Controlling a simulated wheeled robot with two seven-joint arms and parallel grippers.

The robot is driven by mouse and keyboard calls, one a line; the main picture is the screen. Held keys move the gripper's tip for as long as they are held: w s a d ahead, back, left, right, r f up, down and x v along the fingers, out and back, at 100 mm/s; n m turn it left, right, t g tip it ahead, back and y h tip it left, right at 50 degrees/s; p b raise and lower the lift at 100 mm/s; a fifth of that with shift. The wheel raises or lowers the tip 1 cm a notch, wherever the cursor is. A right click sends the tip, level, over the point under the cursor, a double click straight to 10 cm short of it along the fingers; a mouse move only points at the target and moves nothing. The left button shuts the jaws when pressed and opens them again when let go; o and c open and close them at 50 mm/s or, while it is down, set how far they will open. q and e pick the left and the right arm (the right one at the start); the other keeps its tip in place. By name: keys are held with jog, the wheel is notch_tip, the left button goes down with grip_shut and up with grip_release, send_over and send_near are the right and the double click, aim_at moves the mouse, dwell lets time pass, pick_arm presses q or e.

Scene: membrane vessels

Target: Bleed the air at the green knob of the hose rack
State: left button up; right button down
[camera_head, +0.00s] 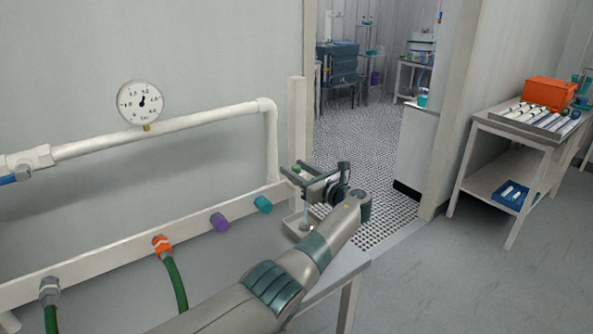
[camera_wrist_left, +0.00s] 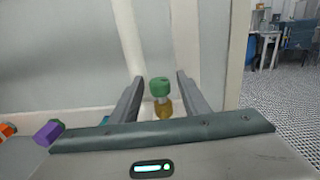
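The green knob (camera_head: 296,167) is a small round cap at the right end of the hose rack (camera_head: 120,245), by its white upright post. In the left wrist view the green knob (camera_wrist_left: 160,87) sits on a brass fitting (camera_wrist_left: 164,110). My left gripper (camera_head: 293,169) is at the knob in the head view. In the left wrist view my left gripper (camera_wrist_left: 159,79) is open, with the knob between its two fingers and a visible gap on each side. I cannot tell how deep the knob sits between them. My right gripper is not in view.
The rack carries a purple fitting (camera_head: 219,222), a teal fitting (camera_head: 263,204) and an orange fitting (camera_head: 162,244) with a green hose. A pressure gauge (camera_head: 140,102) stands on the white pipe (camera_head: 190,122).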

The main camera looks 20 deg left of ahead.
pick_arm(q)
jog(key=shift+d, duration=0.1)
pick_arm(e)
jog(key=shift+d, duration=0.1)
pick_arm(q)
jog(key=shift+s+d, duration=0.35)
jog(key=shift+d, duration=0.15)
jog(key=b+v, duration=0.1)
jog(key=v, duration=0.4)
jog(key=shift+s+d+f, duration=0.1)
jog(key=shift+s+d, duration=0.1)
jog(key=shift+d, duration=0.05)
jog(key=b, duration=0.2)
send_near(300, 172)
jog(key=shift+v, duration=3)
jog(key=shift+s+a+r, duration=0.1)
jog(key=shift+s+r, duration=0.05)
jog(key=shift+r, duration=0.05)
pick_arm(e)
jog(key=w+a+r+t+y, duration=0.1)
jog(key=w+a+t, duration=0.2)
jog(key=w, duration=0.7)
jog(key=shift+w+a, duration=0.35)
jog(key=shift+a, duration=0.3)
